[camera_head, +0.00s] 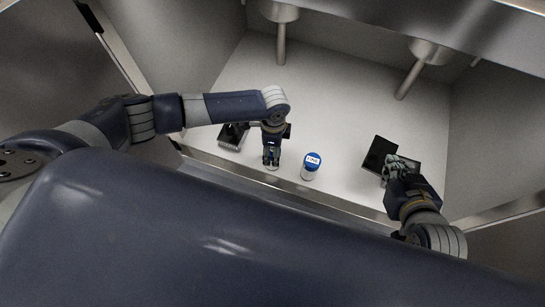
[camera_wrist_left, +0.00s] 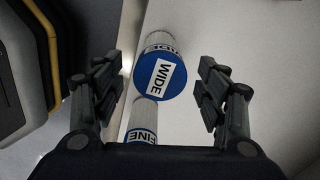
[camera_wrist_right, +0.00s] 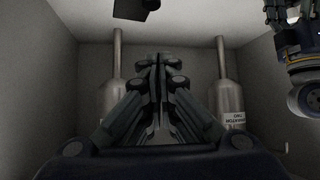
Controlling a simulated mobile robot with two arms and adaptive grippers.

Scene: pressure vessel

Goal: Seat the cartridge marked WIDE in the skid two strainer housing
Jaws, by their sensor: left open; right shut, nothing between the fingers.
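The cartridge marked WIDE (camera_wrist_left: 163,78) has a blue cap and stands between the fingers of my open left gripper (camera_wrist_left: 166,88), with gaps on both sides. In the head view my left gripper (camera_head: 271,162) is over it and hides most of it. A similar blue-capped cartridge marked FINE (camera_head: 312,163) stands just to the right; its label shows in the left wrist view (camera_wrist_left: 141,136). My right gripper (camera_wrist_right: 158,62) is shut and empty. In the head view it (camera_head: 391,168) overlaps a dark open box-like fixture (camera_head: 379,152); contact is unclear. I cannot read a strainer housing label.
Another dark fixture (camera_head: 233,135) lies left of my left gripper. Metal walls and a front rim (camera_head: 290,198) enclose the pale floor, clear in the middle.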

